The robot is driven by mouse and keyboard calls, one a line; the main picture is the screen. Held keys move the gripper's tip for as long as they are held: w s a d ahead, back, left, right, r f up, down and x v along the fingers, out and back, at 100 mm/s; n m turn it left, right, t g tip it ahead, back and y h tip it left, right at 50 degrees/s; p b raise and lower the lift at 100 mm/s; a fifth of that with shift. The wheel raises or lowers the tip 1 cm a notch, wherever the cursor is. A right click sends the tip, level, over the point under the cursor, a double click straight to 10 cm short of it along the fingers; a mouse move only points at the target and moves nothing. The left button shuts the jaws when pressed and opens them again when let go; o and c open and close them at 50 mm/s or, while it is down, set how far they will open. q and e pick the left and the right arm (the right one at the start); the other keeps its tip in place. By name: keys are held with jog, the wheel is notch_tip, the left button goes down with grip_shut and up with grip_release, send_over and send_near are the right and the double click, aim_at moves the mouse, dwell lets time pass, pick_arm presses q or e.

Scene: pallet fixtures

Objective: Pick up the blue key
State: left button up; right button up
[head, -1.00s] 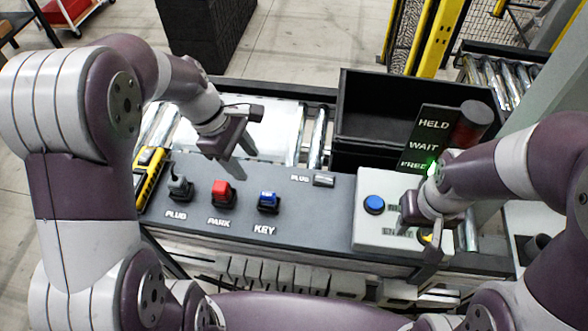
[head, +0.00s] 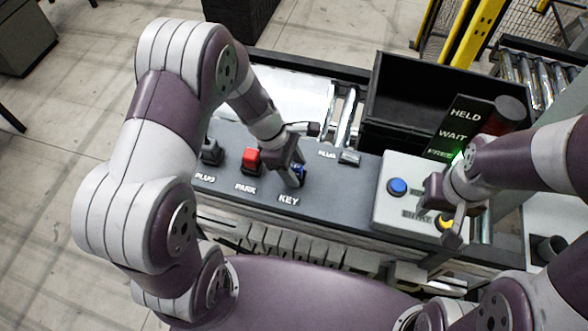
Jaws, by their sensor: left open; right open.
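The blue key (head: 301,173) sits at the place marked KEY on the dark grey panel (head: 335,195). It is partly hidden behind my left gripper (head: 291,180). My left gripper is open, with its fingers down at the key; I cannot tell whether they touch it. My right gripper (head: 452,232) is open above the light grey button box, close to its yellow button (head: 445,223).
A red block (head: 251,161) at PARK and a grey plug (head: 210,151) at PLUG stand left of the key. A blue button (head: 397,187) is on the box. Behind are a black bin (head: 400,95) and a sign (head: 458,128) with FREE lit green.

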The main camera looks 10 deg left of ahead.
pick_arm(q)
jog(key=shift+w+d, duration=0.15)
jog(key=shift+w, duration=0.1)
jog(key=shift+c, duration=0.6)
grip_shut()
jog(key=shift+s, duration=0.15)
